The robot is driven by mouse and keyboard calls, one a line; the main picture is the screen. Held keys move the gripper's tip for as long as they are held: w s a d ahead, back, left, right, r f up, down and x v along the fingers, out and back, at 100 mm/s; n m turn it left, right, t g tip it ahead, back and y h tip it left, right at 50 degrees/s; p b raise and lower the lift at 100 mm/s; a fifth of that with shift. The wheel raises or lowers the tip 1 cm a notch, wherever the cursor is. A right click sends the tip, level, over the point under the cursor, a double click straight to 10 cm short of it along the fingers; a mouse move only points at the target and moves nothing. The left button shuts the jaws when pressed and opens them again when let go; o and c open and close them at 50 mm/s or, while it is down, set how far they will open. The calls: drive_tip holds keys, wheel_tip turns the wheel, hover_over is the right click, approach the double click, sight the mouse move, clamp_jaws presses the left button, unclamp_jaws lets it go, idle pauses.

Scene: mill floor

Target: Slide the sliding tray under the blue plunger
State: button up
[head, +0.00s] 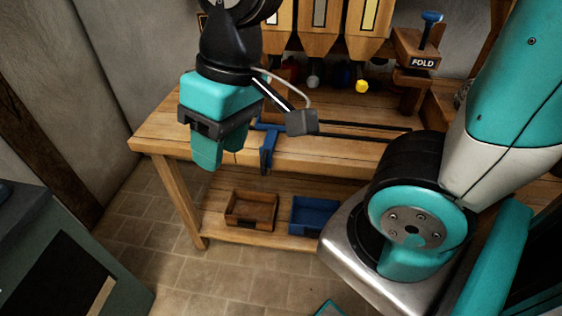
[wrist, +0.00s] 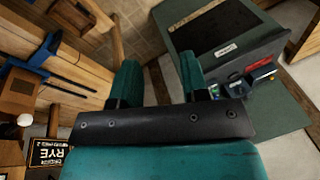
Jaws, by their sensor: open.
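The blue plunger (head: 432,18) stands on top of the wooden station marked FOLD, at the back right of the bench in the head view. A blue part that looks like the sliding tray (head: 268,148) sits at the left end of dark rails, with a piece hanging over the bench's front edge. It also shows in the wrist view (wrist: 43,53). My gripper (head: 207,155) is open and empty, its teal fingers pointing down to the left of the blue part and apart from it. Its fingers also show in the wrist view (wrist: 160,80). My gripper hides part of the bench and perhaps part of the tray.
Dark rails (head: 365,134) run along the bench (head: 160,130). Wooden hoppers (head: 318,28) with coloured knobs stand behind. A wooden tray (head: 251,209) and a blue bin (head: 314,215) lie on the lower shelf. A green cabinet (head: 60,245) stands at left; floor between is clear.

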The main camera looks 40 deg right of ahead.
drive_tip(key=w+d+f+m+t+h+b, duration=0.1)
drive_tip(key=w+d+f+m+h+b, duration=0.3)
drive_tip(key=w+d+f+m+b, duration=0.65)
drive_tip(key=m+h+b, duration=0.2)
drive_tip(key=m+h, duration=0.1)
drive_tip(key=m, duration=0.3)
approach(261, 161)
drive_tip(key=b+x, duration=0.1)
drive_tip(key=x, duration=1)
drive_tip(key=shift+d+f, duration=0.1)
drive_tip(key=shift+d, duration=0.05)
drive_tip(key=shift+c, duration=0.4)
clamp_jaws()
